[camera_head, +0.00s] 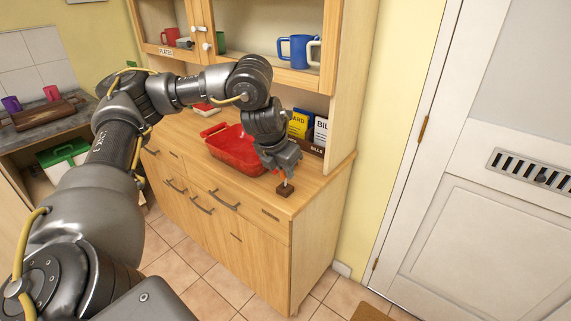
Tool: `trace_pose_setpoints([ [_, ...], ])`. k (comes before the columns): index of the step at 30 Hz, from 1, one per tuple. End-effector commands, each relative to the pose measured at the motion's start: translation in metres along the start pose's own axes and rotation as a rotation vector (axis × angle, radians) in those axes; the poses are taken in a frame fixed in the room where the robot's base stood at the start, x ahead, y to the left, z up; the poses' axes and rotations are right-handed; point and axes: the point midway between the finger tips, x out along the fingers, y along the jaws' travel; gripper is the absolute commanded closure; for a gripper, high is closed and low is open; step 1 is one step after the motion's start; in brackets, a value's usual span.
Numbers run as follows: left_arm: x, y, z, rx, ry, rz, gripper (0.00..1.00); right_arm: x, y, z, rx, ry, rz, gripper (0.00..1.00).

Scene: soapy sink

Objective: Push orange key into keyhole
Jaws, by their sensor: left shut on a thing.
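My left gripper (284,176) points down over the right front corner of the wooden cabinet's counter. It is shut on a small dark brown block (285,190), which is at or just above the counter top; I cannot tell whether it touches. The gripper may hide small details of the held thing. My right gripper is not in view.
A red tray (232,153) stands on the counter (186,131) just left of the gripper. Yellow and blue packets (300,124) stand behind it in a brown holder. A blue mug (298,51) is on the shelf above. A white door (480,220) is at right.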

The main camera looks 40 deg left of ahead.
Motion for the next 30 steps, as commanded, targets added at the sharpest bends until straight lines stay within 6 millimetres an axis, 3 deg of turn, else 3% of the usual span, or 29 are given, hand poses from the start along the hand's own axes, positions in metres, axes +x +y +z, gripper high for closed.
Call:
trace_pose_setpoints([
  [7, -0.022, -0.020, -0.016, 0.002, -0.002, 0.000, 1.00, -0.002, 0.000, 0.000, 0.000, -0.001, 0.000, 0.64],
  [17, -0.022, -0.027, -0.022, -0.036, 0.001, 0.017, 1.00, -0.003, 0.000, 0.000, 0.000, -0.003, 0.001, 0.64],
  [23, -0.003, -0.041, -0.035, -0.257, 0.001, 0.117, 1.00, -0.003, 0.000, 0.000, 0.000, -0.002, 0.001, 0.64],
  [30, 0.031, -0.066, -0.064, -0.728, -0.001, 0.317, 1.00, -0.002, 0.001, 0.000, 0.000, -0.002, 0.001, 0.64],
])
